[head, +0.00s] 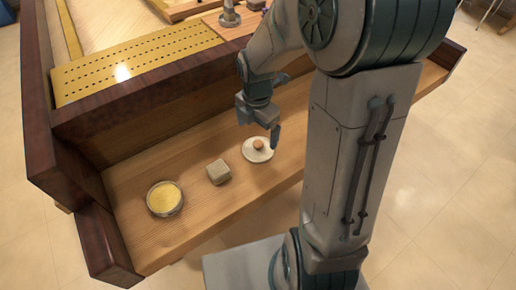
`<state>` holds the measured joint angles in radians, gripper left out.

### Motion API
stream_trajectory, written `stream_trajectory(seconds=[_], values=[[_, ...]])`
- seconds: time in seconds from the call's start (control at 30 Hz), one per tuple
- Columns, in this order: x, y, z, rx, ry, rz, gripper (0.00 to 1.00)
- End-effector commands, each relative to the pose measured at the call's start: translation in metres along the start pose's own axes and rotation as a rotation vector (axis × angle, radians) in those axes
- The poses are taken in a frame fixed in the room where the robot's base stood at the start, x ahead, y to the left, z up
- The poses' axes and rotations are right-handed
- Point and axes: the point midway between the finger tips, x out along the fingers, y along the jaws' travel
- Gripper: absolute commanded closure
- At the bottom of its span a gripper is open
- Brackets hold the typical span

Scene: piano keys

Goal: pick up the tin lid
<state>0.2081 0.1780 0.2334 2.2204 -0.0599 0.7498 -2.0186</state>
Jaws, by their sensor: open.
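The tin lid (254,155) is a pale round disc with a small orange-brown knob on top. It lies flat on the wooden ledge, right of the grey block. My gripper (259,131) is open just above and behind the lid, with a finger on either side of the knob as seen from here. The right finger overlaps the lid's right edge in the picture. I cannot tell whether either finger touches it. Nothing is held.
A round tin (165,199) with yellow contents stands at the left of the ledge (135,225). A grey block (218,172) sits between tin and lid. A dark wooden wall (150,115) rises behind the ledge. A perforated golden plate (140,65) lies beyond it.

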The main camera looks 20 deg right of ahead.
Motion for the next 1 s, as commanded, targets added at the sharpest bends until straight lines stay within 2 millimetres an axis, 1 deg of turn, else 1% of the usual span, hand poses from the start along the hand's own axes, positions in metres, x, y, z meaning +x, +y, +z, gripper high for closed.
stream_trajectory(seconds=[0.03,0.1,0.27,0.37,0.5,0.6,0.7,0.9,0.97,1.0], values=[[0.011,0.0,0.0,0.0,0.002,-0.003,0.0],[0.018,0.0,0.0,0.002,0.001,-0.001,0.0],[0.028,0.0,0.0,0.002,0.0,0.0,0.0],[0.04,0.001,0.0,0.001,0.002,-0.002,0.0],[0.063,0.003,0.001,0.001,0.001,-0.002,0.0],[0.073,0.003,0.001,0.002,0.0,0.0,0.0],[0.077,0.003,0.001,0.002,0.0,0.0,0.0],[0.077,0.003,0.001,0.003,0.0,0.001,0.0],[0.076,0.003,0.001,0.003,0.0,0.001,0.17],[0.076,0.003,0.001,0.003,0.0,0.001,0.28]])
